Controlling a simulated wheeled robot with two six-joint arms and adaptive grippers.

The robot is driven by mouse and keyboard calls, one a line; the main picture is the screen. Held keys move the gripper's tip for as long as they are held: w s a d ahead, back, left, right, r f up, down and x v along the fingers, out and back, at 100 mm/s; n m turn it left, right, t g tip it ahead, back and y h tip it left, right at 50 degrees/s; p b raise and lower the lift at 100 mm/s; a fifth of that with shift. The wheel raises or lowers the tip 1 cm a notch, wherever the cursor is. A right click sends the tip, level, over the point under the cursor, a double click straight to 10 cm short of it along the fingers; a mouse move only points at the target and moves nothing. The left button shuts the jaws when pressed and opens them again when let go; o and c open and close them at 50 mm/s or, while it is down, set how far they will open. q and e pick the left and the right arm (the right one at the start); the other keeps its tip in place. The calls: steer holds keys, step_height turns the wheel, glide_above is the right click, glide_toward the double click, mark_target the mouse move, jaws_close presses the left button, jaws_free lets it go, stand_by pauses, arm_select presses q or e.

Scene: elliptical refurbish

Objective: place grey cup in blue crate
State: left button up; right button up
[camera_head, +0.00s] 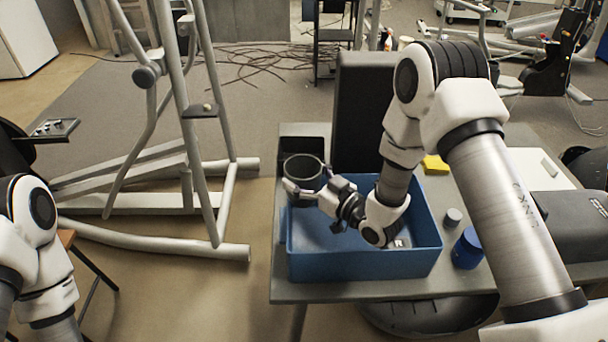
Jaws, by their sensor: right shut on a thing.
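The grey cup (303,170) is dark and open at the top. It is upright over the left back corner of the blue crate (358,266). My right gripper (303,190) is shut on the cup from the front and right. The cup's lower part overlaps the crate's left end; I cannot tell whether it touches the crate floor. The crate stands at the table's front edge, and my right arm hides its back right part. My left arm shows at the left edge, but its gripper is out of view.
The grey table (400,290) also holds a blue jar (467,249), a small grey cylinder (453,217), a yellow block (435,164) and a tall dark box (360,110) behind the crate. A grey exercise machine frame (190,160) stands on the floor left of the table.

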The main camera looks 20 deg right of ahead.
mark_target(316, 183)
steer(key=shift+f+b, duration=0.5)
steer(key=shift+f, duration=0.05)
steer(key=o, duration=1.7)
steer(key=shift+r, duration=0.25)
steer(key=shift+r+p, duration=0.6)
steer(key=shift+p, duration=0.15)
steer(key=v, duration=0.2)
steer(key=b+v, duration=0.1)
steer(key=v, duration=0.3)
steer(key=shift+s+d+f+b, duration=0.25)
steer(key=shift+s+f+b, duration=0.05)
steer(key=shift+s+b, duration=0.05)
steer(key=shift+s+d, duration=0.15)
steer(key=shift+s, duration=0.25)
